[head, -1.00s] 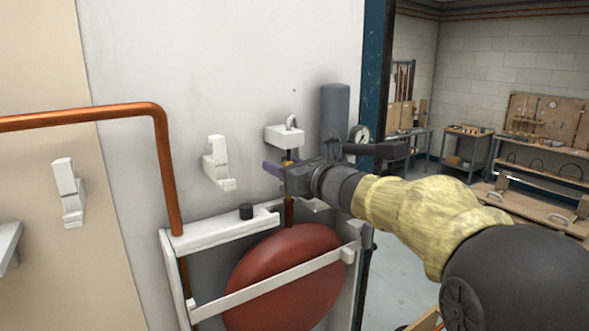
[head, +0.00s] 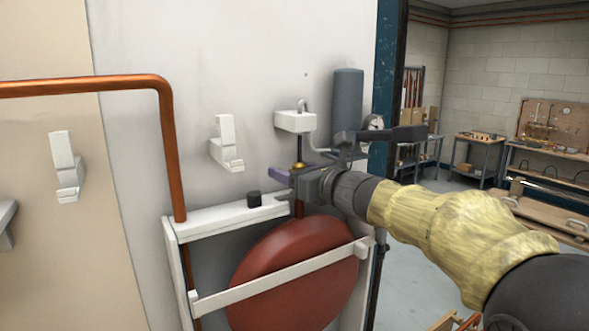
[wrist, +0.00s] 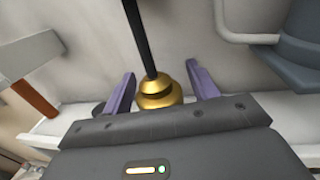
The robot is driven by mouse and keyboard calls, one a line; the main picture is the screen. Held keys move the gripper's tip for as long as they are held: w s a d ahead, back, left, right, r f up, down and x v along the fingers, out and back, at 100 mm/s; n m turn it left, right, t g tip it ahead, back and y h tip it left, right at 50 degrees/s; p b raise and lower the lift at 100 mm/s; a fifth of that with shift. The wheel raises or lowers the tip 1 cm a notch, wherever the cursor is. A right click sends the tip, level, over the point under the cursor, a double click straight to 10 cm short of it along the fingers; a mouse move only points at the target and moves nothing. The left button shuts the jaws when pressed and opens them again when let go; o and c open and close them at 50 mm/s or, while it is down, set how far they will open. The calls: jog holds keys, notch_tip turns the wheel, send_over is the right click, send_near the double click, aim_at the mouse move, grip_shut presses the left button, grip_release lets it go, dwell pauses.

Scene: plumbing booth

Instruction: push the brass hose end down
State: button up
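The brass hose end (wrist: 158,92) shows in the wrist view as a stepped gold piece at the lower end of a dark hose (wrist: 141,35). It stands between the two purple fingers of my gripper (wrist: 160,70). The fingers are apart, with a small gap visible beside the brass, most clearly on the right. In the head view my gripper (head: 288,177) is below the white wall box, and a bit of the brass (head: 298,166) shows just above the fingers. What lies under the brass is hidden by my gripper.
A red round vessel (head: 285,275) sits in a white frame (head: 225,221) just below my gripper. A white box (head: 295,121) and a grey cylinder (head: 347,100) are above it. A copper pipe (head: 168,150) and white hook (head: 226,145) are to the left.

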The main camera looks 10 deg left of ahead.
jog(key=shift+r, duration=0.15)
jog(key=shift+s+d, duration=0.1)
jog(key=b+v, duration=0.6)
jog(key=v, duration=1.1)
jog(key=shift+d, duration=0.1)
